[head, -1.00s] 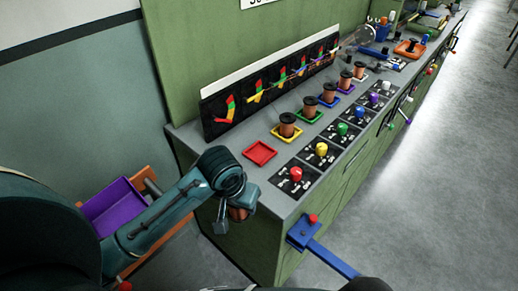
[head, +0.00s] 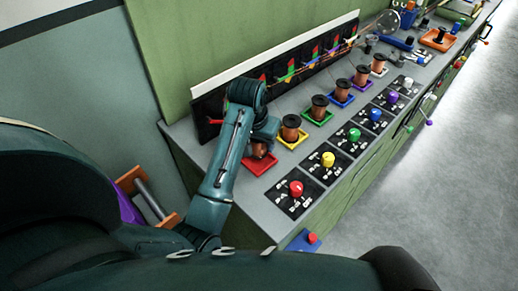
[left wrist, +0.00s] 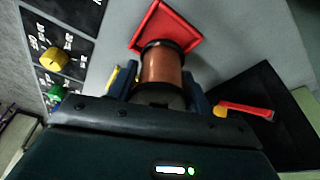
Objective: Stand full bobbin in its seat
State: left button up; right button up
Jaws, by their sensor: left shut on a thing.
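The full bobbin (head: 259,150), wound with copper-brown thread and with dark ends, is in my left gripper (head: 257,141). In the left wrist view the bobbin (left wrist: 163,70) is between the two fingers (left wrist: 164,90), which are shut on it. The red square seat (head: 261,168) is just below the bobbin in the head view. In the left wrist view the bobbin's far end overlaps the red seat (left wrist: 166,22). I cannot tell whether the bobbin touches the seat. My right gripper is not in view.
Several bobbins stand in coloured seats along the bench, the nearest in the yellow seat (head: 292,138). A row of coloured knobs, starting with a red one (head: 296,188), runs along the front edge. A black panel (head: 284,72) stands behind. An orange tray (head: 438,40) is farther off.

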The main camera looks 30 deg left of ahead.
aim_at(259, 150)
pick_arm(q)
jog(key=shift+f, duration=1.85)
jog(key=shift+f, duration=0.15)
